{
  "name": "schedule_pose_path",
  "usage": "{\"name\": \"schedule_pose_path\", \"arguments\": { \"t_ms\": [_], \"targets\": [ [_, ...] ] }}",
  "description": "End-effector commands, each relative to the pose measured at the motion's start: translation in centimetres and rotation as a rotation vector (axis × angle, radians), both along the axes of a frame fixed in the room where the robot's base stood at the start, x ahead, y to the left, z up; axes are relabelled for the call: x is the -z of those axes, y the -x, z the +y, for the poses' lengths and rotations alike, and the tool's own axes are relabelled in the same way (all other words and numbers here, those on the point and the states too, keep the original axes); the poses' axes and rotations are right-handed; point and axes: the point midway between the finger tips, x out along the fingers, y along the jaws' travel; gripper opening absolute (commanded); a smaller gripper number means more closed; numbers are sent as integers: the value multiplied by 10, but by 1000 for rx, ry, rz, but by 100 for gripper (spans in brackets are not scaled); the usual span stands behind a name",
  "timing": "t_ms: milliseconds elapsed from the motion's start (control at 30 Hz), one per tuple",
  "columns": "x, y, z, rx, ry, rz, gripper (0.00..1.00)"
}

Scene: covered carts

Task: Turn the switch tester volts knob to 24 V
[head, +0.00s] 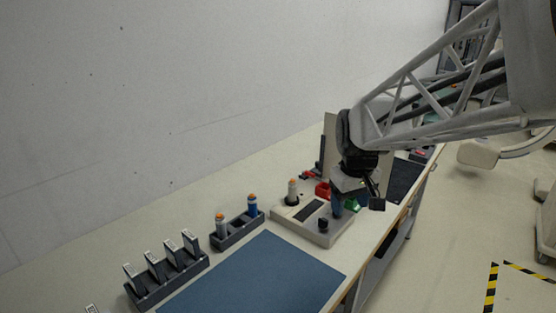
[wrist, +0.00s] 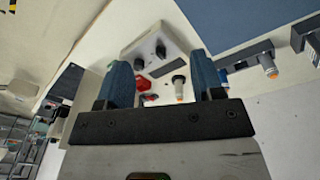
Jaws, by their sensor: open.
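The switch tester (head: 297,222) is a pale box with a dark display on the bench; it also shows in the wrist view (wrist: 180,40). A black knob (head: 323,225) stands near its front corner. The wrist view shows two black knobs, one (wrist: 161,51) nearer the box's middle and one (wrist: 139,65) near an edge. I cannot read labels, so which is the volts knob and its setting are unclear. My gripper (head: 338,210) is open and empty above the tester's right side. In the wrist view its blue fingers (wrist: 162,68) are wide apart, not visibly touching a knob.
An orange-topped switch (head: 292,191) stands upright at the tester. A dark rack (head: 238,230) with orange-topped switches and a blue mat (head: 255,275) lie left and in front. The mat is clear.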

Motion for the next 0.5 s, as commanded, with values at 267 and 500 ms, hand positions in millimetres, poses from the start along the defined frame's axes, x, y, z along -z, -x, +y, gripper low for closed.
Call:
{"name": "schedule_pose_path", "arguments": {
  "t_ms": [267, 500],
  "targets": [
    [20, -68, -13, -89, 7, 39, 61],
    [43, -124, -26, -170, 10, 70, 61]
  ]
}}
